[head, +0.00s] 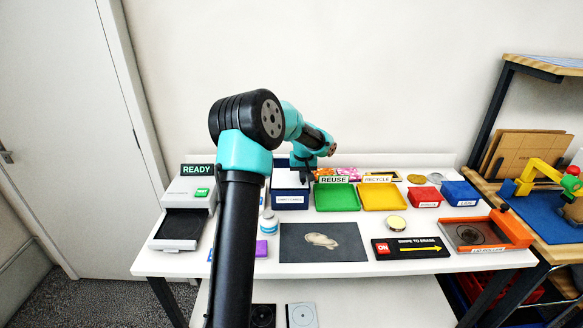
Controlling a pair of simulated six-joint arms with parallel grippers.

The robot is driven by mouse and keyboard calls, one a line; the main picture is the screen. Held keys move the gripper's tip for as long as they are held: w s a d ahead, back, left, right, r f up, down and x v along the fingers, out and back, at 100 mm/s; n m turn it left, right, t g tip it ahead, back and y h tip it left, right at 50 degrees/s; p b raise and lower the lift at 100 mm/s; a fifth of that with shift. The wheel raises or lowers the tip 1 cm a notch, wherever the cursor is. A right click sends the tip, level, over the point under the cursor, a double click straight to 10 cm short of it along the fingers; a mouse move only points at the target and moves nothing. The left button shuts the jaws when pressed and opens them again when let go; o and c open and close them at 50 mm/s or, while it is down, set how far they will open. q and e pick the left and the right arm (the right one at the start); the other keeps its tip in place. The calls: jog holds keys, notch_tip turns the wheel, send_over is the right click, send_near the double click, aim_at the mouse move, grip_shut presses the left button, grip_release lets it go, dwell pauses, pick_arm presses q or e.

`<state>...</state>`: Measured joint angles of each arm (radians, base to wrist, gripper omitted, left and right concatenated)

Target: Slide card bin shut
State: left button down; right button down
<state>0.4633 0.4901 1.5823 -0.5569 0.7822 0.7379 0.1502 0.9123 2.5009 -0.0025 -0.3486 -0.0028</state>
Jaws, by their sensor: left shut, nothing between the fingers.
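A dark blue bin (290,201) with a white label on its front stands at the back of the white table, left of the green tray. I take it for the card bin; the label is too small to read surely. My left gripper (307,178) is shut and empty, pointing down at the bin's right rear edge. My arm hides part of the bin's back and top, so I cannot tell how far it is open or whether the fingers touch it. My right gripper is not in view.
Right of the bin are a green REUSE tray (337,199), a yellow RECYCLE tray (383,198) and small red (426,197) and blue (461,194) boxes. A grey mat (298,254) lies in front. A white bottle (269,224) stands near my arm. A READY device (184,222) is left.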

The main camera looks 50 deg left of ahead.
pick_arm(q)
jog(key=shift+s+d+f, duration=0.45)
jog(key=shift+s+f, duration=0.05)
jog(key=shift+w+a, duration=0.4)
jog(key=shift+a, duration=0.1)
jog(key=shift+w+r, duration=0.2)
jog(key=shift+r, duration=3.6)
jog(key=c, duration=1.8)
grip_release()
jog(key=shift+c, duration=0.2)
